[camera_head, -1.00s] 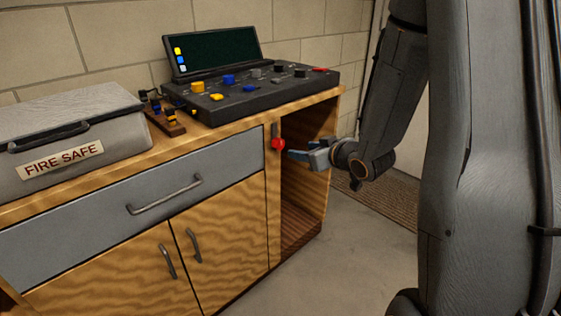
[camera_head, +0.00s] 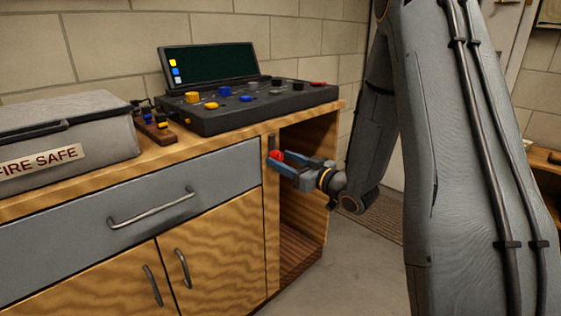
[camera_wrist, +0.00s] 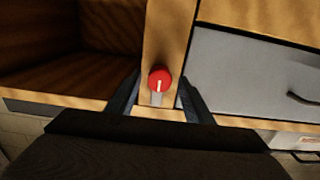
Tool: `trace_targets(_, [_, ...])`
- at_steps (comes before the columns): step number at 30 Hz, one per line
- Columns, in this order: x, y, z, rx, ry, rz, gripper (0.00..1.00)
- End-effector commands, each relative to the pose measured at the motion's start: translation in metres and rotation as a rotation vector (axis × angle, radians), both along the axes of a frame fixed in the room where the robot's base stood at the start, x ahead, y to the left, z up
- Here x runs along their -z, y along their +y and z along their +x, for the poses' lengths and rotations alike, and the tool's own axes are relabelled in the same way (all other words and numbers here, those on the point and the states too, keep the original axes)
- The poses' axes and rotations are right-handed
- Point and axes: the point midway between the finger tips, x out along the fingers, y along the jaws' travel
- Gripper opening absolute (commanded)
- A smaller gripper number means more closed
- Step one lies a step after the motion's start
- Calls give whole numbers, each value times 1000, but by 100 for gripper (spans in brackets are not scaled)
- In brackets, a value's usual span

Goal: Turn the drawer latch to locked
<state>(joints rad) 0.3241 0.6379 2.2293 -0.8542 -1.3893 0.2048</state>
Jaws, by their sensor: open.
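The drawer latch (camera_head: 276,156) is a red round knob on the narrow wooden post just right of the grey drawer (camera_head: 120,205). In the wrist view the red latch knob (camera_wrist: 159,79) shows a pale pointer line and sits on a small grey plate. My gripper (camera_head: 294,164) is open at the knob, and in the wrist view my gripper (camera_wrist: 160,95) has one finger on each side of it. The fingers look apart from the knob; whether either touches it I cannot tell. In the head view part of the knob is hidden by a finger.
An open cubby (camera_head: 297,225) lies right of the post. A control console (camera_head: 250,112) with a screen and a grey fire safe box (camera_head: 60,140) stand on the counter. Wooden doors (camera_head: 215,245) are below the drawer. The floor in front is clear.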

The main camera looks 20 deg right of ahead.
Motion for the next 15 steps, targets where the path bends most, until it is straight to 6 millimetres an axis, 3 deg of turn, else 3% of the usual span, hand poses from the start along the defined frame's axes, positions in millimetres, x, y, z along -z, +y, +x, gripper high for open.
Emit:
trace_targets(12, [0, 6, 11, 1, 1, 0, 47])
trace_targets(15, [0, 6, 10, 1, 1, 0, 34])
